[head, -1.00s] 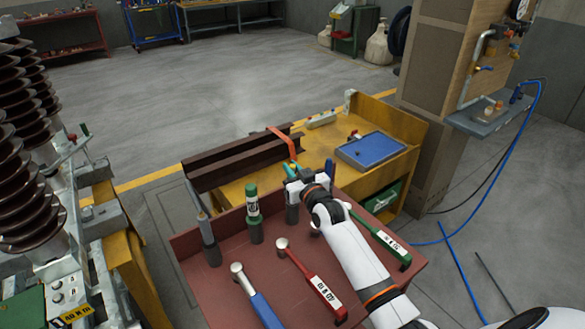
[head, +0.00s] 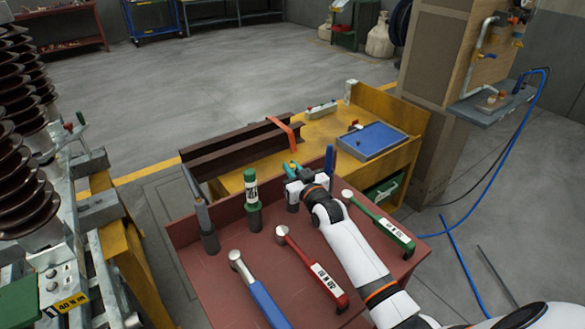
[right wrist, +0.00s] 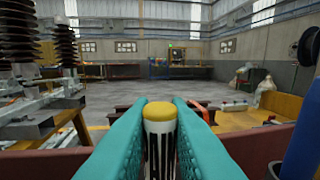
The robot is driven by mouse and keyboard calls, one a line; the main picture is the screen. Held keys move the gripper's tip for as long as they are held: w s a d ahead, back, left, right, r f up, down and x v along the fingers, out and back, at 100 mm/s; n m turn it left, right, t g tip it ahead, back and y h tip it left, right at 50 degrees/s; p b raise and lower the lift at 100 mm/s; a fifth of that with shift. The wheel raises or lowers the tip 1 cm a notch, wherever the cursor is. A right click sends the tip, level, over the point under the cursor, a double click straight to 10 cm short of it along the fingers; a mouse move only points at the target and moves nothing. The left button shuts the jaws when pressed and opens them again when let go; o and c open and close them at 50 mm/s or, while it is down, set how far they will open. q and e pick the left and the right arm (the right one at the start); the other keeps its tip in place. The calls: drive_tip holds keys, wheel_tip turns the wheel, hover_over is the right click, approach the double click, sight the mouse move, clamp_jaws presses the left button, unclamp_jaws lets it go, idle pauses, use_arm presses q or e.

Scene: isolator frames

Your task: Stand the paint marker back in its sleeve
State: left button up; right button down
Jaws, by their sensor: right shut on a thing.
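My right gripper (head: 291,172), with teal fingers, is shut on the paint marker (right wrist: 160,132). In the right wrist view the marker has a yellow top and a white body with black stripes, and it looks upright between the fingers. In the head view the gripper hides it. A dark sleeve (head: 292,208) stands on the red tray directly below the gripper, partly covered by it. Whether the marker's lower end is inside the sleeve cannot be seen. My left gripper is not in view.
The red tray (head: 222,285) also bears a green-capped marker (head: 251,188) in a dark holder, a grey tool (head: 204,215) and a blue upright piece (head: 330,160). Blue (head: 262,302), red (head: 318,278) and green (head: 384,225) handled tools lie in front and right.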

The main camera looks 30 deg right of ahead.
drive_tip(key=shift+f+b, duration=0.75)
drive_tip(key=shift+f, duration=0.45)
drive_tip(key=c, duration=1.3)
unclamp_jaws()
drive_tip(key=s, duration=1.2)
drive_tip(key=shift+a, duration=0.1)
